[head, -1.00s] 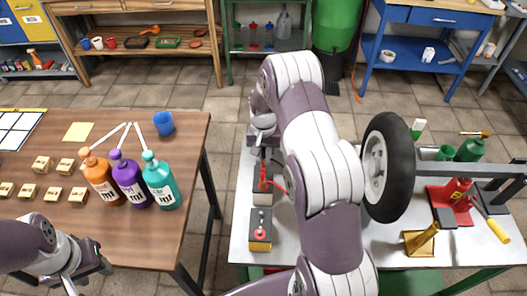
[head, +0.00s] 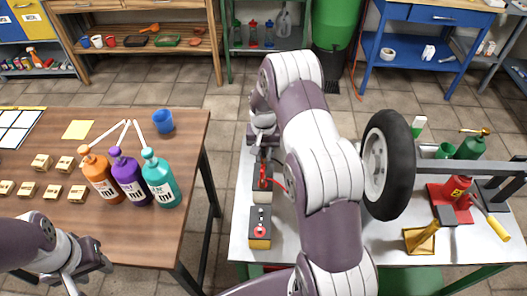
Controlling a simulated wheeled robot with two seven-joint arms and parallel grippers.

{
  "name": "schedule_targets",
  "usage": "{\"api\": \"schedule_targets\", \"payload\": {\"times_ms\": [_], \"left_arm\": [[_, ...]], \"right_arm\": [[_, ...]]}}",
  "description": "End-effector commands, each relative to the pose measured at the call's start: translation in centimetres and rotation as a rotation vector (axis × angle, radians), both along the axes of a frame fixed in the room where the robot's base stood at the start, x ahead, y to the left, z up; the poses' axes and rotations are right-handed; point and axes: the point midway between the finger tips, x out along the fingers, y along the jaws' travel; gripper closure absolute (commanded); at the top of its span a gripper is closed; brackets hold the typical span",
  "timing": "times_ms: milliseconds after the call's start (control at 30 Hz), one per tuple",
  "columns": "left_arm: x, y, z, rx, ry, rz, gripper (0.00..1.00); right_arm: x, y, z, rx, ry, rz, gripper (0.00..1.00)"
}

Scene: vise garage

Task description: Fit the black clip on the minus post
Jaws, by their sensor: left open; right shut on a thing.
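My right gripper (head: 265,156) points down at the left side of the metal bench. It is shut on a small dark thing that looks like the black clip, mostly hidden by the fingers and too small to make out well. Just below it in the picture is a red part (head: 263,172), with a red cable (head: 279,184) beside it, above a pale box (head: 262,194). A black-and-yellow box with a red top part (head: 260,231) stands nearer. I cannot tell the minus post apart or whether the clip touches it. My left gripper (head: 92,264) is open and empty by the wooden table's front edge.
My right arm covers the bench's middle. The wooden table (head: 120,240) holds bottles (head: 129,178) and small boxes.

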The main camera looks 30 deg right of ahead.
Motion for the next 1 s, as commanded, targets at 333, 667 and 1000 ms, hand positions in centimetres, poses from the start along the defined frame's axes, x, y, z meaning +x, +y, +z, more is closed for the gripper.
{"api": "schedule_targets", "payload": {"times_ms": [333, 667, 1000], "left_arm": [[0.0, 0.0, 0.2, 0.000, 0.000, 0.000, 0.57], [0.0, 0.0, -0.4, 0.000, 0.000, 0.000, 0.57], [0.0, 0.0, -0.8, 0.000, 0.000, 0.000, 0.57]], "right_arm": [[0.0, 0.0, 0.0, 0.000, 0.000, 0.000, 1.00], [0.0, 0.0, -0.9, 0.000, 0.000, 0.000, 1.00], [0.0, 0.0, -1.6, -0.001, -0.001, 0.000, 1.00]]}}
